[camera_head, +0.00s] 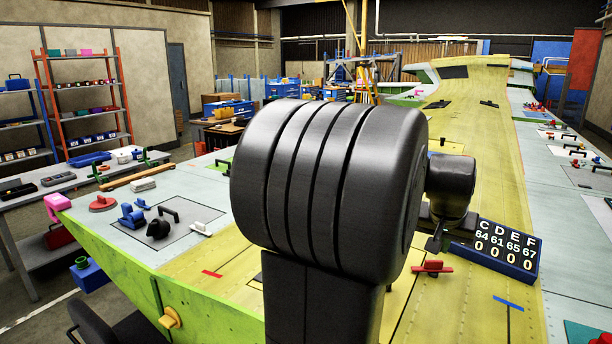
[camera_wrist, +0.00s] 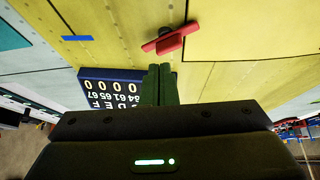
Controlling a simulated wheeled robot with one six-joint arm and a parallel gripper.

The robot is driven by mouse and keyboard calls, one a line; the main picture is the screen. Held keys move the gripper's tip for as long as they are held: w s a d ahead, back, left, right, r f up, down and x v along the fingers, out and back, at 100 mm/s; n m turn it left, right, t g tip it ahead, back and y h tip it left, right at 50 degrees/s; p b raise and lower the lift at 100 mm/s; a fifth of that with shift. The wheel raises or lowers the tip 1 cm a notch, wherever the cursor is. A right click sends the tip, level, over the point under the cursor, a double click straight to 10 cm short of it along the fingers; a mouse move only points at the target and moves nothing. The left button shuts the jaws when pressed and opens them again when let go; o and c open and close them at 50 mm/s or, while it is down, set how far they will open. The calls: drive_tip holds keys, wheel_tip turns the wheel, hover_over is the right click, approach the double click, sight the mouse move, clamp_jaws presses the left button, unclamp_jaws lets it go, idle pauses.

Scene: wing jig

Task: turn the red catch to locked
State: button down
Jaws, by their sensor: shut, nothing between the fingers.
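The red catch (camera_head: 432,267) lies on the yellow wing panel, just left of the dark number board. It also shows in the wrist view (camera_wrist: 171,40), as a red bar set slightly aslant on a dark pivot. My gripper (camera_wrist: 159,68) is shut and empty, its two dark fingers together. The fingertips end just short of the catch in the wrist view; I see no contact. In the head view my gripper (camera_head: 437,243) points down above the catch, partly hidden by my own arm. Which position the catch is in cannot be told.
The number board (camera_head: 494,250), lettered C to F, stands close to the right of the catch. A blue strip (camera_head: 508,303) and a red strip (camera_head: 212,273) lie flat on the panel. Handles and catches sit on the grey panels at both sides. My arm hides the middle.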

drive_tip(key=f+b, duration=0.2)
drive_tip(key=f, duration=0.1)
drive_tip(key=f+b, duration=0.3)
drive_tip(key=f, duration=0.1)
drive_tip(key=shift+w+d, duration=0.1)
drive_tip(key=shift+w, duration=0.1)
drive_tip(key=shift+w+d, duration=0.2)
drive_tip(key=shift+w, duration=0.35)
idle(1.0)
drive_tip(key=shift+w+a, duration=0.4)
drive_tip(key=shift+a, duration=0.25)
idle(0.5)
drive_tip(key=shift+s, duration=0.1)
drive_tip(key=shift+s+a+r, duration=0.1)
drive_tip(key=shift+s+a, duration=0.15)
drive_tip(key=shift+a, duration=0.05)
wheel_tip(320, 180, up, 6)
drive_tip(key=p, duration=0.5)
